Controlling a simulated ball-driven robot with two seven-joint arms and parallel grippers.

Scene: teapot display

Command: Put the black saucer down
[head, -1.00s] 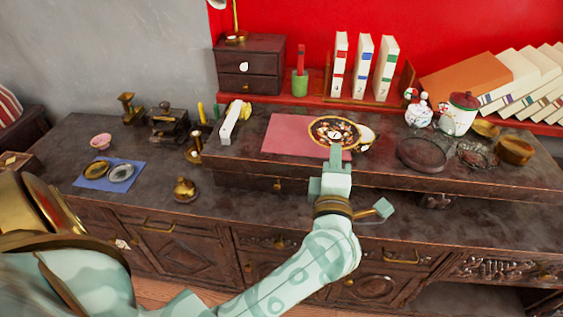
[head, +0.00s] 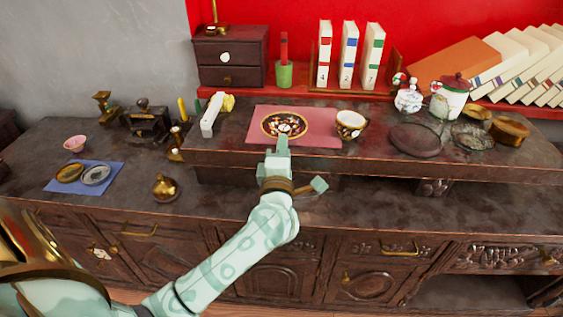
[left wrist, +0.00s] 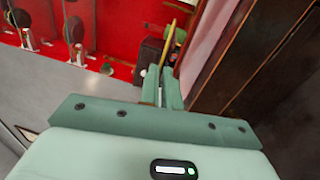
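The black saucer (head: 284,125), with a gold rim and a floral pattern, is over the middle of the pink mat (head: 320,137) on the raised shelf. I cannot tell whether it touches the mat. My left gripper (head: 283,142) is at the saucer's near edge, its fingers closed on the rim. In the left wrist view the fingers (left wrist: 162,92) are close together, with the saucer (left wrist: 166,45) showing as a thin yellowish line beyond them. My right gripper is not in view.
A black and gold cup (head: 350,124) stands at the mat's right edge. A dark round plate (head: 415,140) lies further right. A white box-like object (head: 212,115) is left of the mat. Books (head: 350,55) stand behind. A brass bell (head: 165,188) sits on the lower counter.

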